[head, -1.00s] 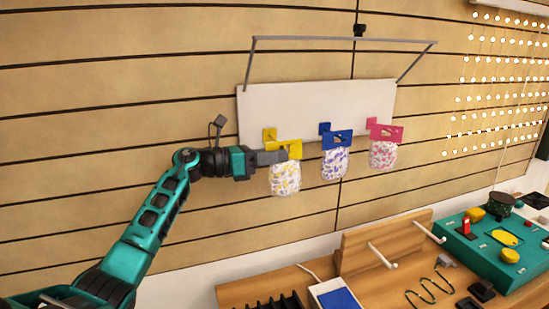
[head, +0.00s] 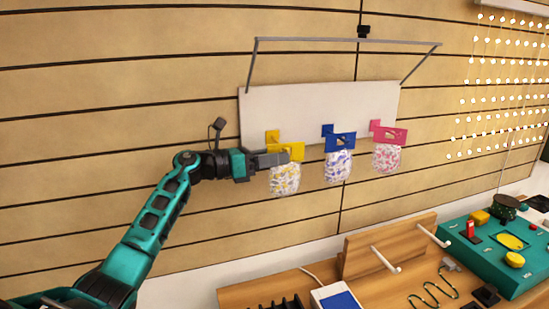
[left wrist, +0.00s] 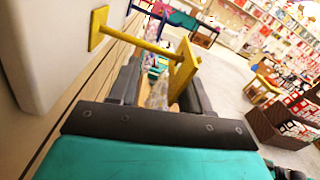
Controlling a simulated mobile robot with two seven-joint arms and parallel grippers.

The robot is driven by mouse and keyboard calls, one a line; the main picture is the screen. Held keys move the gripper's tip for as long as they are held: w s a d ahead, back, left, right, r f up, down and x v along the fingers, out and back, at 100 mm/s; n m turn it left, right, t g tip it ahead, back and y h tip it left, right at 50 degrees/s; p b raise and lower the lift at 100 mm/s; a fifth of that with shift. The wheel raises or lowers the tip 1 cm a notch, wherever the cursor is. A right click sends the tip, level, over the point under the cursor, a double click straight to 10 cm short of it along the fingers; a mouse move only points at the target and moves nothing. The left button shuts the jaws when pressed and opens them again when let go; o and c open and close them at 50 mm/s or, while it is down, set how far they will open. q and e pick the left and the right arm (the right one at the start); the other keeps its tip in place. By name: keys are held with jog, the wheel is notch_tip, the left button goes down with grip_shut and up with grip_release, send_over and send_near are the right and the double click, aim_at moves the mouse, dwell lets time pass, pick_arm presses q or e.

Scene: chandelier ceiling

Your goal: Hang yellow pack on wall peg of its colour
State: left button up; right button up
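The yellow pack (head: 285,180) has a yellow header (head: 292,150) and a clear bag with yellow bits. It hangs below the yellow peg (head: 272,136) on the white wall board. In the left wrist view the yellow peg's rod (left wrist: 140,46) runs from its wall plate to the yellow header (left wrist: 184,70); whether it passes through the hole is hard to tell. My left gripper (head: 283,158) is at the header in the head view. In the left wrist view its fingers (left wrist: 160,92) stand apart, with the header near the right finger. My right gripper is not in view.
A blue pack (head: 338,166) and a pink pack (head: 387,158) hang to the right on the white board (head: 310,108). A grey bar frame (head: 345,41) juts out above. Below is a wooden bench (head: 240,293) with a pegged wooden stand (head: 390,240) and a teal box (head: 485,259).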

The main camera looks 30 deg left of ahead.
pick_arm(q)
jog(key=shift+a+r, duration=0.15)
jog(key=shift+r, duration=0.3)
jog(key=b+v, duration=0.2)
jog(key=v, duration=1.1)
jog(key=s+d+f+n+t+y+p, duration=0.1)
jog(key=s+d+f+n+t+y, duration=0.15)
jog(key=d+f+n, duration=0.55)
jog(key=s+d+f+n+t+y+p, duration=0.1)
jog(key=s+d+f+n+t+y, duration=0.2)
jog(key=f+n, duration=0.95)
jog(key=s+d+f+n+g+y, duration=0.4)
jog(key=s+d+f+n+g, duration=0.4)
jog(key=s+d+f+n, duration=0.5)
jog(key=s+f+n, duration=0.2)
jog(key=n, duration=0.3)
jog(key=shift+s+n+p, duration=0.3)
jog(key=shift+n+p, duration=0.05)
jog(key=shift+p, duration=0.05)
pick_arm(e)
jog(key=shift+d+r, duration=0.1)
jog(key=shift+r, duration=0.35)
